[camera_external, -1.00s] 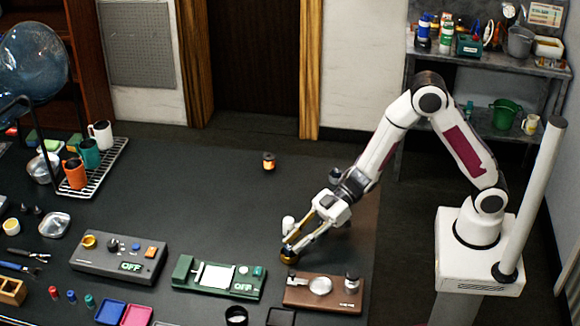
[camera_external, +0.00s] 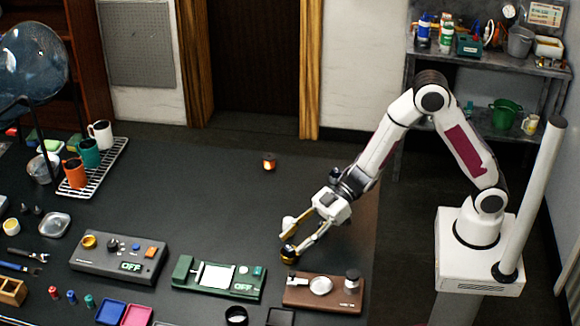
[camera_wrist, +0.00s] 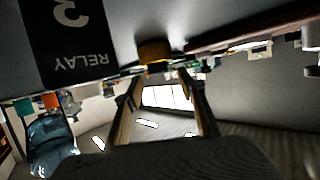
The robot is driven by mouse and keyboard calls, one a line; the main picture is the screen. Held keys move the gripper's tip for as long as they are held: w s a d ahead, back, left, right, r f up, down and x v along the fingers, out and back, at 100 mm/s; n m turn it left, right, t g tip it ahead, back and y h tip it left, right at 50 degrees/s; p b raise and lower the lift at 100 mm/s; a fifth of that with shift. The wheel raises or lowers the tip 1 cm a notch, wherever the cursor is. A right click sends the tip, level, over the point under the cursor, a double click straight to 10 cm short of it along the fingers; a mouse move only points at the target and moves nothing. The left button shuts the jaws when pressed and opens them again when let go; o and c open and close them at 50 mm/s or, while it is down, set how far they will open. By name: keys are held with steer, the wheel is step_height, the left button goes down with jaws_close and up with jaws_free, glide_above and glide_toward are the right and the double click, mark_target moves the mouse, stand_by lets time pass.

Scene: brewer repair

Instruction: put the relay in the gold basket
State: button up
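My gripper (camera_external: 289,238) is low over the front right of the dark table, with its two fingers apart. A gold-and-black thing (camera_external: 288,254) is at the lower fingertip, and a small white shape (camera_external: 287,222) is at the upper one. In the wrist view, which is upside down, a gold round thing (camera_wrist: 155,50) shows at the gap between the fingertips (camera_wrist: 158,80); I cannot tell whether they touch it. I cannot make out the relay itself or a gold basket for certain.
A brown device (camera_external: 323,292) stands just in front of my gripper, with a green device (camera_external: 218,276) and a grey device (camera_external: 118,257) to its left. Mugs stand on a rack (camera_external: 103,165) at far left. The table's middle is mostly clear, apart from a small jar (camera_external: 269,162).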

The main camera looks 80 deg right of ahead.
step_height(320, 180, up, 6)
steer(key=shift+r, duration=0.15)
stand_by(0.4)
steer(key=shift+d, duration=0.1)
stand_by(0.6)
steer(key=d+r+m+t+h, duration=0.3)
steer(key=d+r+h, duration=0.35)
steer(key=d, duration=0.55)
steer(key=s+d+r+m+g+h, duration=0.1)
steer(key=s+d+r+m+h, duration=0.25)
steer(key=s+d, duration=0.45)
steer(key=s+f+m+g, duration=0.3)
steer(key=s+g, duration=0.2)
steer(key=s, duration=2)
steer(key=shift+d, duration=0.4)
